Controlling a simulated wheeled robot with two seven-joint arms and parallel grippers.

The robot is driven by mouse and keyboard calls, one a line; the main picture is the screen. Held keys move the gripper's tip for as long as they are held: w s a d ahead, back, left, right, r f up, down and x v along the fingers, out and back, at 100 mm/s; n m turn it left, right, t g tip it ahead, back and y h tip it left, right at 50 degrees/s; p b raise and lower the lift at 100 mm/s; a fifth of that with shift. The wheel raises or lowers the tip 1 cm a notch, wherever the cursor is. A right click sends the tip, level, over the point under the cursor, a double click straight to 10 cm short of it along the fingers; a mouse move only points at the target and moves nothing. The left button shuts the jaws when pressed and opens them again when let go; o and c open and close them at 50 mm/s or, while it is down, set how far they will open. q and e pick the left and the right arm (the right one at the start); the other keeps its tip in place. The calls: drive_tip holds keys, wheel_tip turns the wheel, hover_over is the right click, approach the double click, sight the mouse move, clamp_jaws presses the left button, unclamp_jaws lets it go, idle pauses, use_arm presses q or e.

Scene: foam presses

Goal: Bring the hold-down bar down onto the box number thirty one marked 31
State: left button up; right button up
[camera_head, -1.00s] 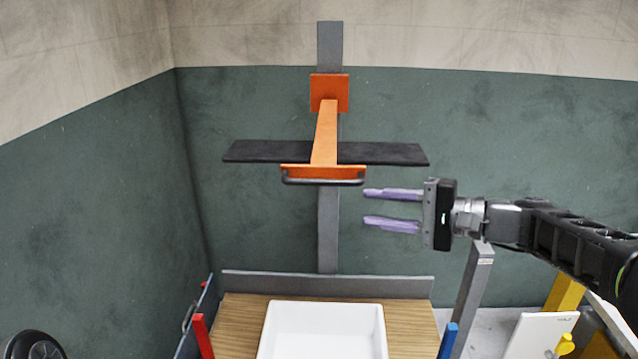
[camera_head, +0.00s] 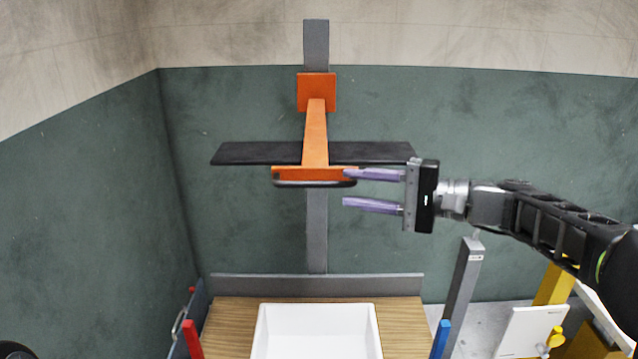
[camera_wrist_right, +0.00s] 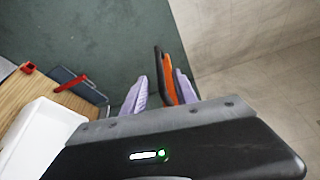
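The hold-down bar is a long black bar (camera_head: 255,153) with an orange arm (camera_head: 315,135) and a dark handle (camera_head: 314,183) at its front. It is raised high on a grey upright post. A white open box (camera_head: 317,308) sits on the wooden bed well below it; no number 31 is readable on it. My right gripper (camera_head: 373,189) is open, its lilac fingers pointing left at the handle's right end. In the right wrist view the orange and black bar (camera_wrist_right: 168,82) appears between the open fingers (camera_wrist_right: 161,95); contact cannot be told. My left gripper is out of view.
The wooden bed (camera_head: 228,325) has a grey back rail (camera_head: 315,284), a red post (camera_head: 192,339) at left and a blue post (camera_head: 440,338) at right. A grey leaning post (camera_head: 463,280) and a white panel (camera_head: 530,331) stand at the right. Space between bar and box is clear.

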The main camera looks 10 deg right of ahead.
sight(330, 184)
drive_tip(key=p+x, duration=0.1)
drive_tip(key=x, duration=0.6)
drive_tip(key=shift+w+a, duration=0.15)
drive_tip(key=shift+c, duration=0.5)
clamp_jaws()
idle(0.8)
